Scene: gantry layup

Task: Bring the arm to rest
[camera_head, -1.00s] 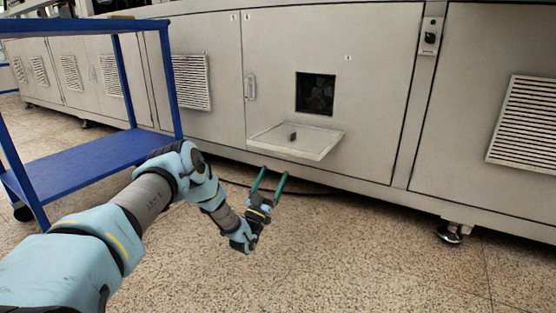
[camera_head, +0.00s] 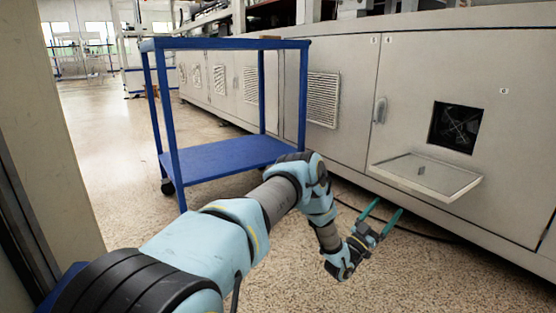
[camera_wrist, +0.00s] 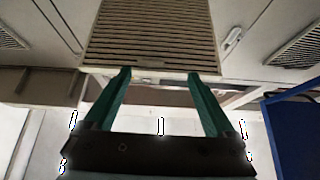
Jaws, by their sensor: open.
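My gripper (camera_head: 385,214) is open, with its two green fingers apart and nothing between them. In the head view it hangs low over the speckled floor, in front of the grey machine cabinet (camera_head: 345,155) and just below the lowered hatch door (camera_head: 427,175). My arm reaches out from the bottom of the picture and bends down at the wrist. In the wrist view the gripper (camera_wrist: 160,80) shows its fingers spread in front of a slatted vent (camera_wrist: 152,35).
A blue cart (camera_head: 228,44) with a lower shelf stands left of my arm, close to it. The square hatch opening (camera_head: 454,127) is dark inside. A pale post (camera_head: 55,150) stands at the far left. Floor is open behind the cart on the left.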

